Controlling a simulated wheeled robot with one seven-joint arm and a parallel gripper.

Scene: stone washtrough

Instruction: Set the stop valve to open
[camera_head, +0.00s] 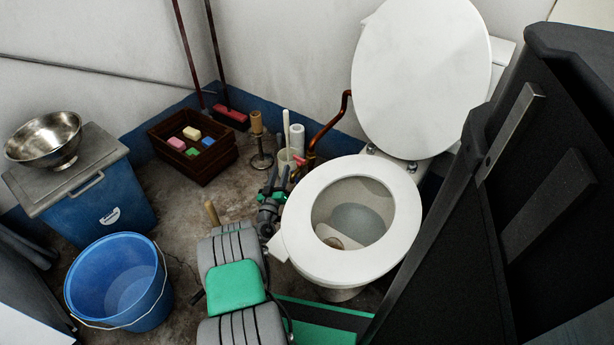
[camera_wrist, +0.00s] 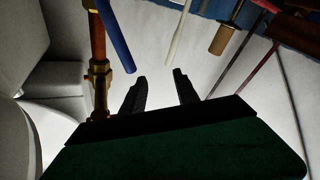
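The stop valve's blue lever (camera_wrist: 114,36) shows in the wrist view, slanting down beside a copper pipe (camera_wrist: 97,38) with brass fittings (camera_wrist: 98,76). In the head view the copper pipe (camera_head: 330,121) rises behind the toilet's left side; I cannot make out the lever there. My gripper (camera_wrist: 159,78) is open, with an empty gap between two dark fingers. In the wrist view the lever's free end lies just left of the left fingertip, outside the gap; whether they touch I cannot tell. In the head view my gripper (camera_head: 279,178) is left of the toilet bowl, in front of the pipe.
The toilet (camera_head: 288,225) stands close on the right. A wooden crate (camera_head: 200,176), blue bucket (camera_head: 150,300) and blue bin (camera_head: 95,210) are left.

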